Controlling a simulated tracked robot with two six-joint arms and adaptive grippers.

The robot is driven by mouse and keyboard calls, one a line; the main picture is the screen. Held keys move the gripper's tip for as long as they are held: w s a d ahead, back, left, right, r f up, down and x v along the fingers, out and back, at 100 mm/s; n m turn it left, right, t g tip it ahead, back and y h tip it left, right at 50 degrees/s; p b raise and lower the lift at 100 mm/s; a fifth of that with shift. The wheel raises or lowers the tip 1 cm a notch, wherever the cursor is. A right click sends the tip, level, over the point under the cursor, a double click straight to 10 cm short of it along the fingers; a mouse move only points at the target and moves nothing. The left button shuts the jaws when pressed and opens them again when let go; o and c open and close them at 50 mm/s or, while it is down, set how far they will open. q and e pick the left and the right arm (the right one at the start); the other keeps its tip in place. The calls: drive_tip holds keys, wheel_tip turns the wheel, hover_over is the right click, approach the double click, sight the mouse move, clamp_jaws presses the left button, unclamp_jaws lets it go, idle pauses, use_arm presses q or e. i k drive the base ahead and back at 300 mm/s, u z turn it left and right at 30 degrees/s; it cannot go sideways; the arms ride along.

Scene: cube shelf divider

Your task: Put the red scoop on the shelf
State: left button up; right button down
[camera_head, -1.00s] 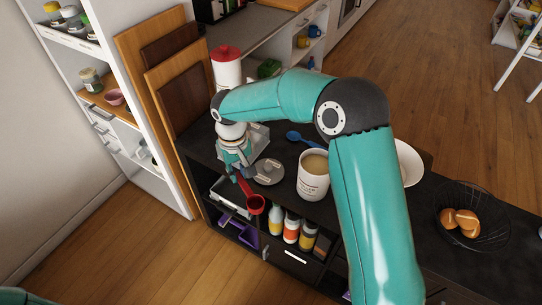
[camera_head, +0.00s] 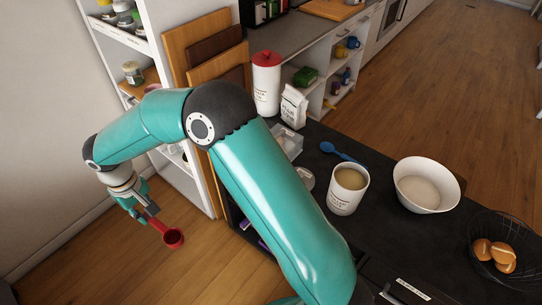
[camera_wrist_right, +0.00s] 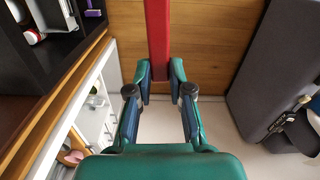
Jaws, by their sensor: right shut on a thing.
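The red scoop (camera_head: 172,238) hangs over the wooden floor at the left in the head view, its round cup lower right of my gripper. My right gripper (camera_head: 148,213) is shut on the scoop's handle. In the right wrist view the red handle (camera_wrist_right: 158,42) runs up from between the fingertips (camera_wrist_right: 160,92). The white shelf (camera_head: 136,42) stands at the upper left, with jars on its boards. My right arm hides part of its lower section. My left gripper is not in view.
Wooden boards (camera_head: 200,60) lean between shelf and counter. Floor is clear below the scoop.

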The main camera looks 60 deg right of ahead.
sight(320, 180)
drive_tip(key=u, duration=0.1)
drive_tip(key=k, duration=1)
drive_tip(key=z, duration=0.55)
drive_tip(key=i, duration=1.25)
drive_tip(key=z, duration=0.55)
drive_tip(key=k, duration=0.85)
drive_tip(key=z, duration=0.2)
drive_tip(key=i, duration=0.6)
drive_tip(key=u, duration=0.05)
